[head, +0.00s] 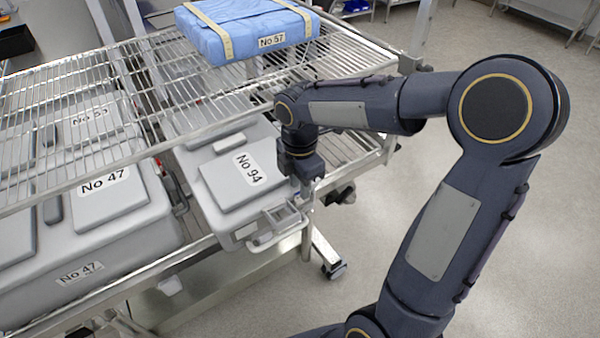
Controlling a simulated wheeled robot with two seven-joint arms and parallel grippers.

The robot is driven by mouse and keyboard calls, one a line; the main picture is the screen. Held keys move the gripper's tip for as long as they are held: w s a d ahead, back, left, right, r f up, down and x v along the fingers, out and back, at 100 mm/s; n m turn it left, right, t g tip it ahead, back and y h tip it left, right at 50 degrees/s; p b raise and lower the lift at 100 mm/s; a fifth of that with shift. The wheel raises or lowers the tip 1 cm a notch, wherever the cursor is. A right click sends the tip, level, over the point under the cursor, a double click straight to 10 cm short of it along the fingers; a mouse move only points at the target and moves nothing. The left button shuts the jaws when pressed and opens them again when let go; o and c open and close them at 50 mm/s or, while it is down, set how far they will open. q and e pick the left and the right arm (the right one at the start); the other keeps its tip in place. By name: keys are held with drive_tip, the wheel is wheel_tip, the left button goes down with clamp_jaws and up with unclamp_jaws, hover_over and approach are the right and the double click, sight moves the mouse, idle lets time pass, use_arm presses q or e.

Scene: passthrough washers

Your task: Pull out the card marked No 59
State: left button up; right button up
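No label that I can read clearly as No 59 is in view. A grey case at the back left carries a label (90,116) that seems to start with No 5, but shelf wires cross its last digit. My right gripper (304,190) points down at the front right corner of a grey case marked No 94 (213,188), close to its front handle (282,220). Its fingers are small and partly hidden, so I cannot tell whether they touch the handle or are open. My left gripper is out of view.
A wire shelf (150,62) spans above the cases and bears a blue wrapped pack marked No 57 (250,27). A large grey case marked No 47 (110,225) stands left of No 94. The floor (390,200) to the right is clear.

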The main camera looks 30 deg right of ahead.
clamp_jaws()
idle(0.6)
drive_tip(key=shift+r+p, duration=3.3)
drive_tip(key=shift+r, duration=0.4)
